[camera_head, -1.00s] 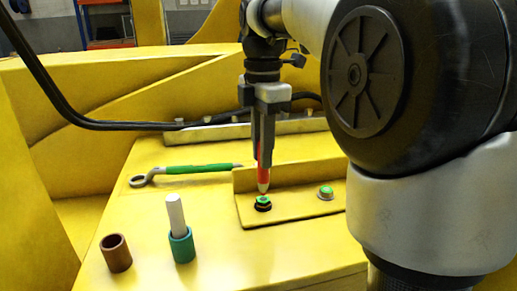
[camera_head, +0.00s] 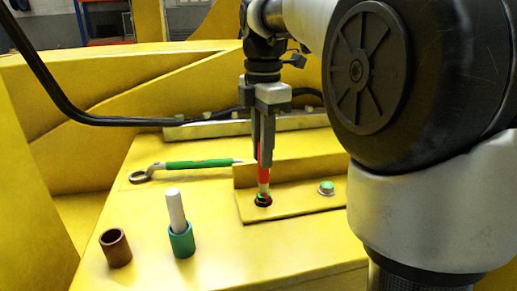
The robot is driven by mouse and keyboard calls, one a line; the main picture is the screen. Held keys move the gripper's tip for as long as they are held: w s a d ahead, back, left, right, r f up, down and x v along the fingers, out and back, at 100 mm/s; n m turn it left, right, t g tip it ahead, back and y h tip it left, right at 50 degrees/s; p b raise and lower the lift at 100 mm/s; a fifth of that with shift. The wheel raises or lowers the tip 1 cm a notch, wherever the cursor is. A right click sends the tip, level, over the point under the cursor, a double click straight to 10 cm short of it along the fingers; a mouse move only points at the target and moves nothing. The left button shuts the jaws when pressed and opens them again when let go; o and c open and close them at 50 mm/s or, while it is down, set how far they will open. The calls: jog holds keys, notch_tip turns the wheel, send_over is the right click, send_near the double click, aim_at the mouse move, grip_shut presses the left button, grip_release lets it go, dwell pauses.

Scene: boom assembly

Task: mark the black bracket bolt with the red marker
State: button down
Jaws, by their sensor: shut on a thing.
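My gripper (camera_head: 264,152) is shut on the red marker (camera_head: 264,175) and holds it upright, tip down. The marker's lower end is over the black bracket bolt (camera_head: 263,201) and appears to touch its top. Some green shows on the bolt beside the tip, and a little red seems to show there too, though it is too small to be sure. The bolt sits on the left part of the yellow bracket (camera_head: 300,205). A second, silver bolt (camera_head: 326,188) with a green top is to its right on the same bracket.
A green-handled wrench (camera_head: 195,165) lies behind on the yellow surface. A brown, empty-looking cup (camera_head: 115,250) and a green holder (camera_head: 181,242) with a white marker (camera_head: 175,208) stand front left. A black hose (camera_head: 80,112) runs at the left. My arm hides the right side.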

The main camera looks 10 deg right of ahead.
jog(key=shift+r, duration=0.15)
jog(key=shift+r+p, duration=2.9)
jog(key=shift+p, duration=0.3)
